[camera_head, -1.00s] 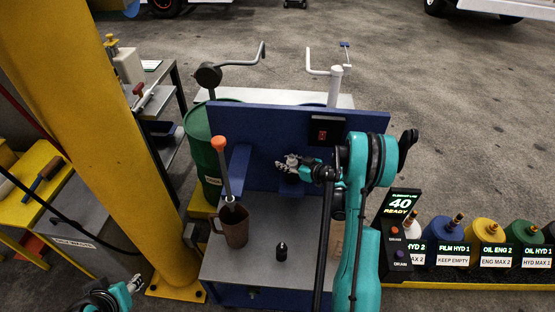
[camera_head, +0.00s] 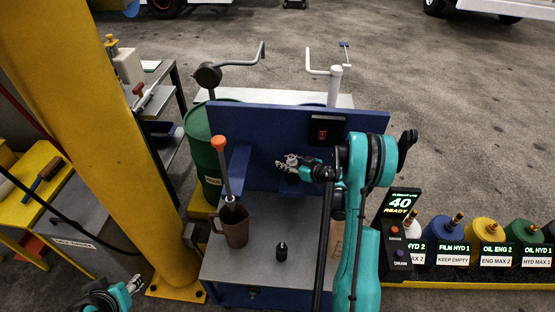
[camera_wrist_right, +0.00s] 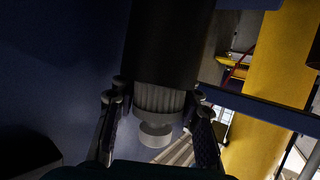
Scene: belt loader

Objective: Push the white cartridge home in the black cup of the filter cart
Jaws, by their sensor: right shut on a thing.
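The black cup (camera_wrist_right: 172,40) fills the top of the right wrist view, mouth facing the gripper. The pale ribbed cartridge (camera_wrist_right: 160,98) shows partly outside the mouth, with its wider end and round knob (camera_wrist_right: 155,134) exposed. How deep it sits is hidden inside the cup. My right gripper (camera_wrist_right: 158,104) is shut on the cartridge, one finger on each side. In the head view my right gripper (camera_head: 289,162) is in front of the blue panel (camera_head: 262,125), and the cup and cartridge cannot be made out. My left gripper (camera_head: 133,285) is at the bottom left, its jaws unclear.
A yellow column (camera_head: 110,150) rises at left. Labelled containers (camera_head: 455,232) and a display (camera_head: 402,203) stand at right.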

